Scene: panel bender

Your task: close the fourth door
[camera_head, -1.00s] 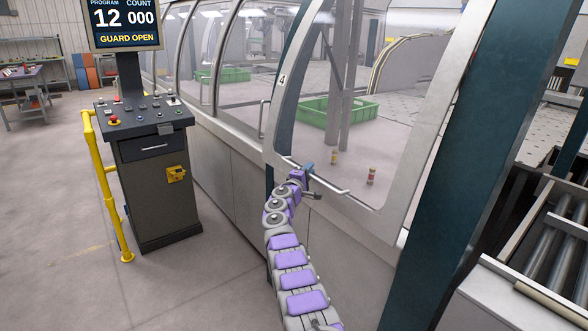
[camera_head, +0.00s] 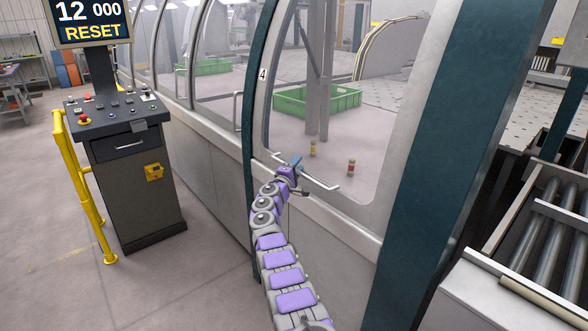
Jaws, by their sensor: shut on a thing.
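The fourth door (camera_head: 265,110) is a clear curved panel in a pale frame marked "4". It sits in line with the machine's front, between dark teal posts, and no gap shows along its edges. A horizontal bar handle (camera_head: 322,183) runs across its lower part. My gripper (camera_head: 293,166) is at the left part of this handle and is shut on it. The fingertips are small and partly hidden by the wrist. The display (camera_head: 90,22) on the console reads "12", "000" and "RESET".
The control console (camera_head: 126,160) and a yellow rail (camera_head: 85,185) stand to the left. A roller conveyor (camera_head: 545,235) is at the right. Through the door show a green crate (camera_head: 318,101) and two small cylinders (camera_head: 351,167). Open floor lies at the lower left.

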